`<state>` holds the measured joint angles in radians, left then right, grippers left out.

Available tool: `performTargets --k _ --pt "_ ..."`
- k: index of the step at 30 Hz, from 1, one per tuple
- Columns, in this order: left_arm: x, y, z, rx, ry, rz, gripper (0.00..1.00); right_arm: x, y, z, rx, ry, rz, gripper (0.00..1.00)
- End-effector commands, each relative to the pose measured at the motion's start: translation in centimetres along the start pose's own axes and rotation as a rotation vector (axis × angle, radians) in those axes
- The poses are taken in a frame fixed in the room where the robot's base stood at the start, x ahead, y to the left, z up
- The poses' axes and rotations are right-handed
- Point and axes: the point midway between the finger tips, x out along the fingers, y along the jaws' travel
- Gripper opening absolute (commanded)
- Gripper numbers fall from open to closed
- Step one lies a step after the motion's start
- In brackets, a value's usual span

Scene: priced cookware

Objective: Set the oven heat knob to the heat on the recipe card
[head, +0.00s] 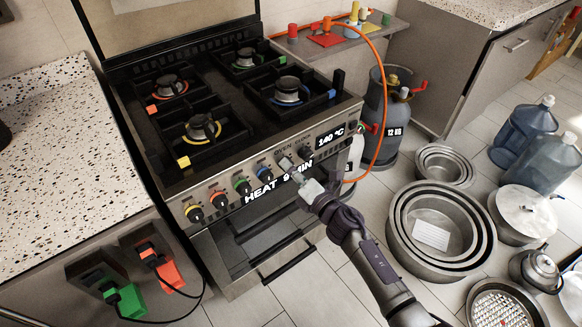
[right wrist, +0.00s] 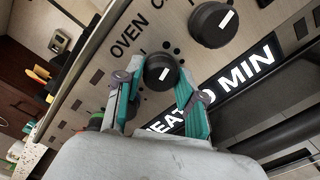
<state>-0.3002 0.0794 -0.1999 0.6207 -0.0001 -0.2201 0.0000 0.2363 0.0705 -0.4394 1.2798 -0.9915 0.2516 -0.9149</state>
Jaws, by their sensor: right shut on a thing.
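The cooker's front panel (head: 222,190) carries a row of knobs. My right gripper (head: 291,168) is shut on a black knob with a white pointer mark, and its teal fingers sit on both sides of the knob (right wrist: 160,70) in the right wrist view. A larger black knob (right wrist: 213,25) with a white mark is free beside it; it also shows in the head view (head: 305,152). The temperature display (head: 330,137) reads 140 °C. A lower display (head: 262,190) reads HEAT and MIN, its digit partly covered. A white card (head: 431,234) lies in the nested pots, its writing too small to read. My left gripper is out of view.
Blue, green, red and yellow burner knobs (head: 242,187) are left of my gripper. The oven door handle (head: 288,262) is below. Gas bottles (head: 374,115) with an orange hose stand right of the cooker. Pots, a kettle (head: 537,268) and water bottles crowd the right floor.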

Motion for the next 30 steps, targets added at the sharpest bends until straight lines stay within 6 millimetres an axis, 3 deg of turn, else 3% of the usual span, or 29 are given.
performTargets --k 18,30 --pt "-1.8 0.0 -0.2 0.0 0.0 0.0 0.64 0.0 0.0 0.1 0.561 -0.001 -0.002 0.04" --pt "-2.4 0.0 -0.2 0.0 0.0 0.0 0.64 -0.1 -0.1 0.1 0.772 -0.001 -0.003 0.04"
